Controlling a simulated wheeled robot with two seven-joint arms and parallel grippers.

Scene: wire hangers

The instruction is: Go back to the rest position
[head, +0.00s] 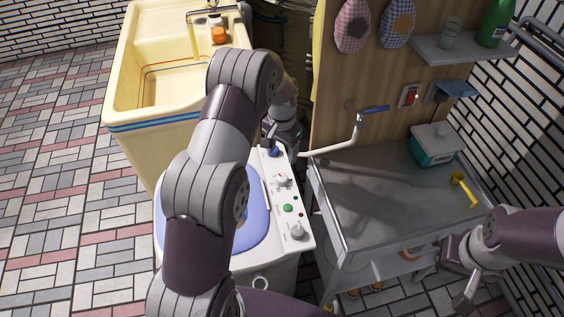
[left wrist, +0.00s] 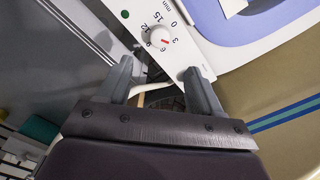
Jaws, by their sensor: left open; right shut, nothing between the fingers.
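My left gripper (head: 272,147) is at the far end of the washing machine's control panel (head: 284,192). My left arm reaches across the middle of the head view and hides part of the machine. In the left wrist view the two fingers of this gripper (left wrist: 158,70) are spread with nothing between them, near a white dial (left wrist: 160,38) with minute numbers. My right gripper (head: 462,300) is shut and empty at the lower right, beside the front right of the metal table (head: 365,205). No hanger shows in either view.
A yellow sink (head: 120,95) stands behind the washing machine, whose lid (head: 262,225) is blue. A teal box (head: 435,145) and a yellow object (head: 463,188) sit on the table. The tiled floor (head: 60,200) at left is clear.

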